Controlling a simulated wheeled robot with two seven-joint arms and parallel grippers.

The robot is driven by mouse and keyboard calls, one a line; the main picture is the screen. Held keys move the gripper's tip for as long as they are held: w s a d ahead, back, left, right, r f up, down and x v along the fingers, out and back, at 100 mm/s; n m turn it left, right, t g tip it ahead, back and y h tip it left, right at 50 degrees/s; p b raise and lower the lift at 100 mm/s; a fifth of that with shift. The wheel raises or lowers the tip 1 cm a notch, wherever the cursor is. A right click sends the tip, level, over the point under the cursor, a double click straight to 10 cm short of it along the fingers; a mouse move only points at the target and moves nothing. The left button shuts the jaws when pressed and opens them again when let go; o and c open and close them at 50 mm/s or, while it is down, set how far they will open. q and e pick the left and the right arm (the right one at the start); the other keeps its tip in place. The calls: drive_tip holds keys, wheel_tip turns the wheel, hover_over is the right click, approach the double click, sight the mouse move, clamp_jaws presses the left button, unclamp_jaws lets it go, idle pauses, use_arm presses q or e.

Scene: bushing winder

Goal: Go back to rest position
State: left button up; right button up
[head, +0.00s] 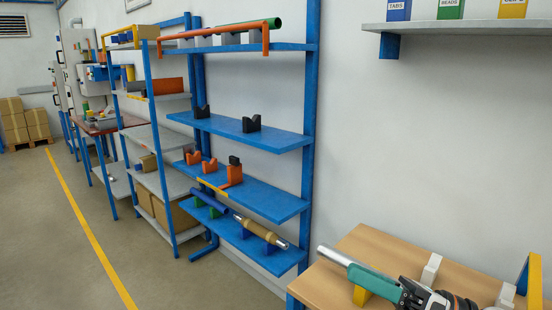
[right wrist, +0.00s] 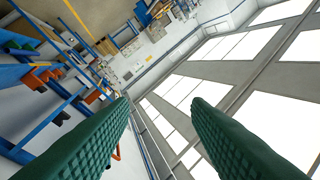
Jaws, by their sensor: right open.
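My right gripper (head: 374,284) shows at the lower right of the head view, over the wooden table, with its teal finger side-on. In the right wrist view the right gripper (right wrist: 160,104) has two green ribbed fingers spread wide apart with nothing between them. The fingers point out into the open room. My left gripper is not in view.
The wooden table (head: 352,245) carries a silver rod (head: 333,256), a yellow block (head: 361,296) and white supports (head: 430,270); my gripper hides part of them. A blue rack (head: 262,200) stands left of it. A wall shelf (head: 460,26) hangs above. The left floor is clear.

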drive_tip(key=w+d+f+m+t+h, duration=0.25)
drive_tip(key=m+t+h, duration=0.35)
drive_tip(key=m, duration=0.5)
drive_tip(key=w+d+f+m+t+h, duration=0.1)
drive_tip(key=d+f+m+t+h, duration=0.35)
drive_tip(key=m, duration=0.65)
wheel_tip(320, 180, down, 9)
drive_tip(key=s+d+m+g+h, duration=0.2)
drive_tip(key=d+m+g+h, duration=0.1)
drive_tip(key=m+h, duration=0.55)
drive_tip(key=s+a+f+m+g, duration=0.3)
drive_tip(key=s+f+m+g, duration=0.8)
drive_tip(key=s+f, duration=0.8)
wheel_tip(320, 180, down, 24)
drive_tip(key=s+n+g, duration=0.2)
drive_tip(key=s+g, duration=0.1)
drive_tip(key=s+d+f+g, duration=0.1)
drive_tip(key=s+d+f, duration=0.1)
drive_tip(key=s+f, duration=1.4)
drive_tip(key=shift+d, duration=0.3)
drive_tip(key=shift+s, duration=0.1)
